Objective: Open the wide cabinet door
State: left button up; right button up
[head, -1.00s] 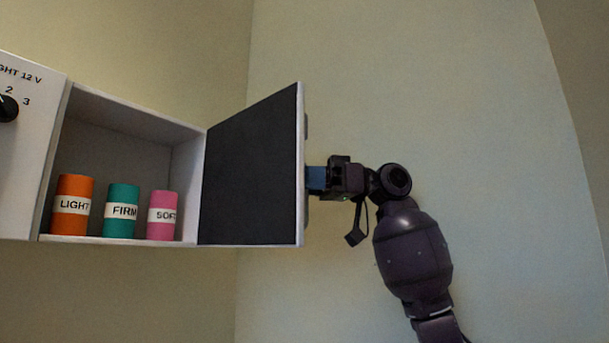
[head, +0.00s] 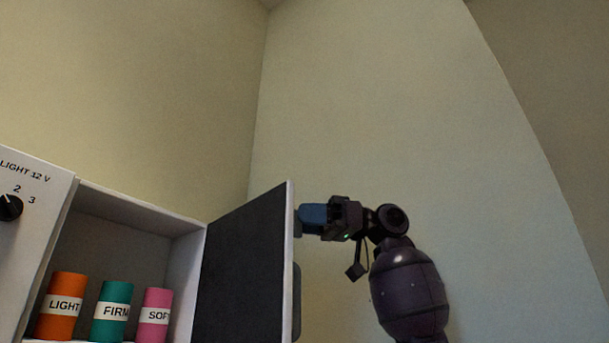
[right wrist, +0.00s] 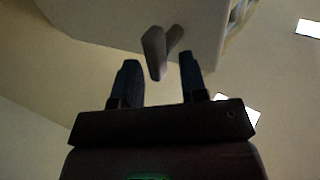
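The wide cabinet door (head: 245,270) stands swung open, its dark inner face towards me in the head view. Its grey handle (head: 296,300) shows past the free edge on the outer side. My right gripper (head: 308,216) is at the outer side of the door, near the upper part of the free edge. The handle (right wrist: 156,50) shows just beyond the fingertips, in front of the pale door face (right wrist: 120,18). My left gripper is not in view.
The open cabinet (head: 120,217) holds an orange LIGHT roll (head: 62,285), a teal FIRM roll (head: 113,292) and a pink SOFT roll (head: 156,298). A white panel with a black knob (head: 10,207) adjoins on the left.

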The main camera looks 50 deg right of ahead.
notch_tip(320, 180, up, 8)
jog(key=shift+w+d+p, duration=0.15)
jog(key=shift+w+p, duration=0.15)
jog(key=shift+p, duration=0.15)
dwell(0.8)
